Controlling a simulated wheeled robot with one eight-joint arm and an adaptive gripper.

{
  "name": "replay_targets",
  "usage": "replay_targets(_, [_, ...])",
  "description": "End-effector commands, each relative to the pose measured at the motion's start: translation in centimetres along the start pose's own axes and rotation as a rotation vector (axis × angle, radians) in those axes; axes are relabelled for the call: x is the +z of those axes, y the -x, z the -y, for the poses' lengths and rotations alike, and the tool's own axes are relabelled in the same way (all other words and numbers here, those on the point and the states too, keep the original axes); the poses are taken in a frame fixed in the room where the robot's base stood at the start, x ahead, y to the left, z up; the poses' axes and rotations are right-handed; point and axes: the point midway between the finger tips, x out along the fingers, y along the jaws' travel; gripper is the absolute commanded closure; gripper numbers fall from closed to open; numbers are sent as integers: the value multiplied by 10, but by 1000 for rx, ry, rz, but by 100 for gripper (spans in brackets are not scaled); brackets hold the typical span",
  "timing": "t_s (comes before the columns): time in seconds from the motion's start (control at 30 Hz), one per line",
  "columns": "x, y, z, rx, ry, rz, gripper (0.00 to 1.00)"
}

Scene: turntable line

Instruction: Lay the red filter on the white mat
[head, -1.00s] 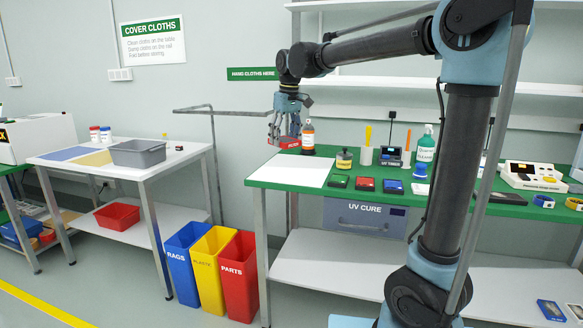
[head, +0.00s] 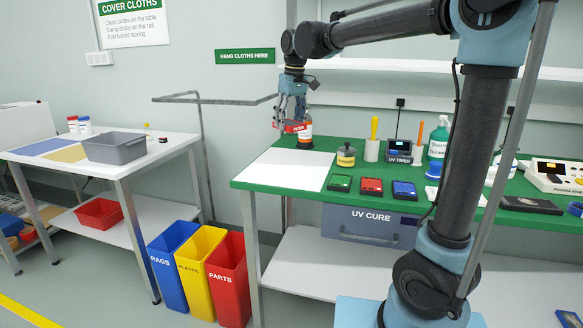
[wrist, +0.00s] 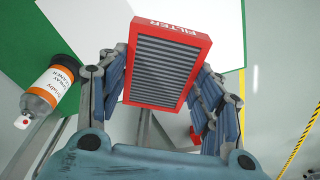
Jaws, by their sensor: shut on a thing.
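The red filter (wrist: 168,64) is a red-framed block with grey pleats and the word FILTER on its edge. My gripper (head: 291,118) is shut on it; in the wrist view my gripper's fingers (wrist: 166,90) press on its two sides. In the head view the red filter (head: 291,127) hangs tilted in the air near the far edge of the green table. The white mat (head: 285,170) lies flat and bare on the table's left end. In the wrist view the white mat (wrist: 225,22) shows behind and beyond the filter, with a gap between them.
An orange-labelled spray bottle (wrist: 52,84) stands close to my gripper, at the mat's far side. A yellow-labelled jar (head: 346,156) stands right of the mat. Green, red and blue boxes (head: 372,187) lie along the front. A rail (head: 225,101) sticks out at left.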

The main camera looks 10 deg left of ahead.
Motion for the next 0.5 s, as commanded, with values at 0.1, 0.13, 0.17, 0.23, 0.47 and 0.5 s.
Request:
replay_targets(0.1, [-2,-1,5,-2,11,0,68])
replay_targets(0.13, [-2,-2,6,-3,19,1,68])
replay_targets(0.17, [-2,-3,7,-5,32,1,68])
replay_targets(0.23, [-1,-7,9,-13,82,3,68])
replay_targets(0.47, [7,-29,19,-56,365,7,68])
replay_targets(0.5, [8,-33,21,-63,412,7,68])
